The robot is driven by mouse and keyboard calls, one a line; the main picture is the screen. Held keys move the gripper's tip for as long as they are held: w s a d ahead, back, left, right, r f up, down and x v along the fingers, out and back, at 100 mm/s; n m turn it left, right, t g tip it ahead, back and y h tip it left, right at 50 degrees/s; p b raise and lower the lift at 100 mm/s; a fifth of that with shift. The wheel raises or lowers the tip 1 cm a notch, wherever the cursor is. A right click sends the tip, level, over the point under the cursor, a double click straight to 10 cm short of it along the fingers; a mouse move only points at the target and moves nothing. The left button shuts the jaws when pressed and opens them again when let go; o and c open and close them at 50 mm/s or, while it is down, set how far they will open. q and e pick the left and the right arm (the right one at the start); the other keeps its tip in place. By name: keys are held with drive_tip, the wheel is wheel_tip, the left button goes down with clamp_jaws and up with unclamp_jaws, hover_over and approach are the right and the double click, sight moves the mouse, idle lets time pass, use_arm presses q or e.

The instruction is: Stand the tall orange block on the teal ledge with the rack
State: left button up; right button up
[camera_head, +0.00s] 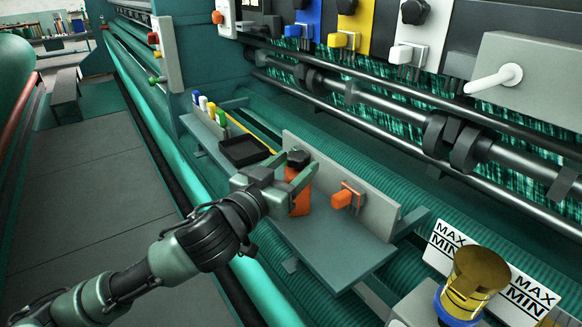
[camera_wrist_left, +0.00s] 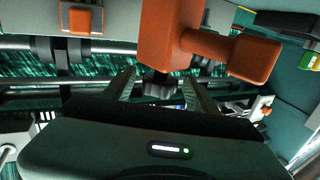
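The tall orange block (camera_head: 299,202) has a black knob on top and is upright over the teal ledge (camera_head: 340,250). I cannot tell whether its base touches the ledge. In the left wrist view the block (camera_wrist_left: 165,30) shows upside down, with an orange side arm ending in a thicker tip. The fingers of my left gripper (camera_head: 290,180) lie on either side of its upper part, hiding some of it. In the left wrist view my left fingers (camera_wrist_left: 158,100) flank the knob; contact is unclear. My right gripper is not in view.
A grey upright plate (camera_head: 362,185) with an orange fitting (camera_head: 347,196) stands behind the block. A black tray (camera_head: 244,151) and several coloured pegs (camera_head: 212,108) sit farther left. MAX/MIN cards (camera_head: 455,250) and a gold-topped cylinder (camera_head: 475,275) are at lower right. The ledge's front right is bare.

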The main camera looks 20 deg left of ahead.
use_arm(q)
drive_tip(key=shift+s, duration=0.1)
drive_tip(key=p+v, duration=0.7)
drive_tip(key=v, duration=0.4)
drive_tip(key=shift+s, duration=0.4)
drive_tip(key=shift+a, duration=0.2)
